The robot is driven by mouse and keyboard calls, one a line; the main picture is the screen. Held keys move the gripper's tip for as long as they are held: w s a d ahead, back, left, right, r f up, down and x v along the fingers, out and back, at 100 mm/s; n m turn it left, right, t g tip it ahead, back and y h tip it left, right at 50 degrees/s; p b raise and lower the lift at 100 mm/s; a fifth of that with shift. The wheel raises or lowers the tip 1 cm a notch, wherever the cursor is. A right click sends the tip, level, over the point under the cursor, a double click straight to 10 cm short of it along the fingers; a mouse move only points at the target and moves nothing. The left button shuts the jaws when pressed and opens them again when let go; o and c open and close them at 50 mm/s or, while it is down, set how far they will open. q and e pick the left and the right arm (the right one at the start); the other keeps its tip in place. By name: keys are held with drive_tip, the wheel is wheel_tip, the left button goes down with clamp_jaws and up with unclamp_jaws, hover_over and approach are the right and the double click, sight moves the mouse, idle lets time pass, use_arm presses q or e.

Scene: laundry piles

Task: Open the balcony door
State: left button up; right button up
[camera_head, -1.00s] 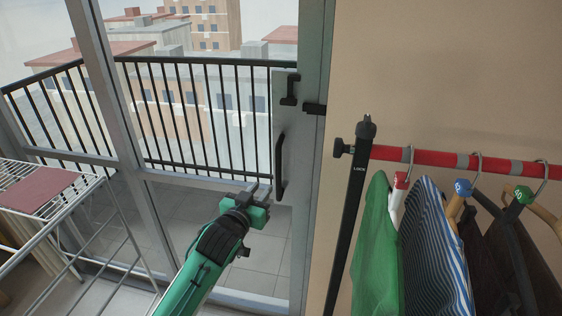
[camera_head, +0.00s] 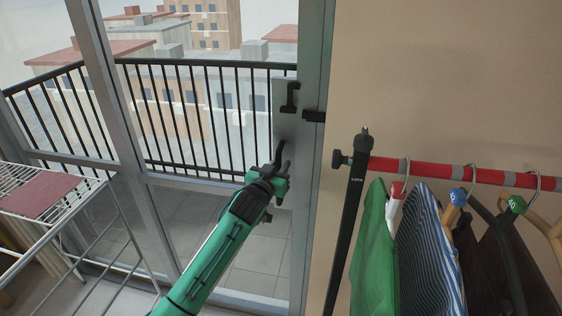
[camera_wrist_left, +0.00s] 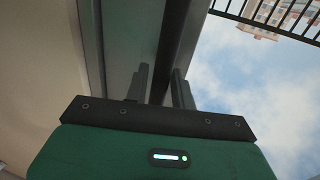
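The glazed balcony door stands closed at the left of the head view, with its grey edge frame (camera_head: 288,125) against the wall-side post. Its upright black pull handle (camera_head: 280,149) is largely hidden by my left gripper (camera_head: 282,168); the upper end shows. A black latch lever (camera_head: 291,97) sits above it on the same frame. My left gripper is at the handle. In the left wrist view the two dark fingers (camera_wrist_left: 160,88) stand apart, with a dark upright bar (camera_wrist_left: 172,45), seemingly the handle, between or just beyond them. I cannot tell whether they touch it. My right gripper is out of view.
A drying rack (camera_head: 75,215) with a reddish cloth stands at the left. A red clothes rail (camera_head: 430,171) with hanging garments stands at the right, its black post (camera_head: 352,220) near the door's edge. A balcony railing (camera_head: 200,110) lies beyond the glass.

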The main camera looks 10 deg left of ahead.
use_arm(q)
drive_tip(key=shift+w+d, duration=0.15)
drive_tip(key=shift+w, duration=0.55)
clamp_jaws()
